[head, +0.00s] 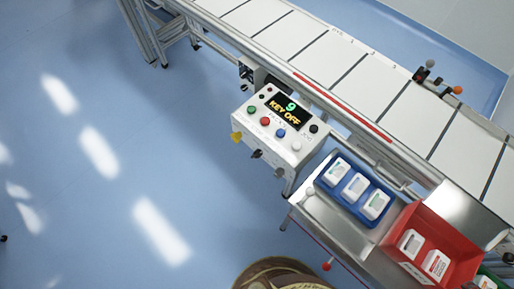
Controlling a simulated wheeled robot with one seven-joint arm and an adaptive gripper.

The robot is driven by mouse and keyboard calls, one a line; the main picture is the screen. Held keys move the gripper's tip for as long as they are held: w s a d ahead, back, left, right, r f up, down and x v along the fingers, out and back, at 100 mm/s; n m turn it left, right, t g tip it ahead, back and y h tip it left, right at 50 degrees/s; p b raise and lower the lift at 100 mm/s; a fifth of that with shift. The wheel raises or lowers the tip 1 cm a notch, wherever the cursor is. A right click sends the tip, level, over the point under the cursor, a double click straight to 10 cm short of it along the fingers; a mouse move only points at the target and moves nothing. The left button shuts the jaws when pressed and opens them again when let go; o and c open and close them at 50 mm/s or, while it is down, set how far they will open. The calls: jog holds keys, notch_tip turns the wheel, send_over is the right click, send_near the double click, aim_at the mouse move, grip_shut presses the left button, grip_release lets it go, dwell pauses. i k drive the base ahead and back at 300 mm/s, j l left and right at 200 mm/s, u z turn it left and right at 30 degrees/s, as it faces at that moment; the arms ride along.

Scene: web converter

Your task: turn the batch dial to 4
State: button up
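A white control box (285,140) stands beside the conveyor, near the middle of the head view. Its dark display (288,111) shows a green 9 above yellow "KEY OFF". Green (251,109), red (265,121), blue (280,132) and white (297,146) buttons line its top. A black round control (314,128) sits right of the display. Dark knob-like controls (257,154) stick out of the front face, with a yellow part (236,137) at the left. I cannot tell which is the batch dial, nor read its setting. My gripper is not in view.
The conveyor (400,115) runs diagonally behind the box. A metal shelf (322,215) at lower right holds a blue tray (350,205) and a red bin (425,225) with white packs. A lever with a red knob (327,267) sticks out in front. The blue floor at left is clear.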

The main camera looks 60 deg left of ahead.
aim_at(279, 172)
jog(key=u, duration=2.05)
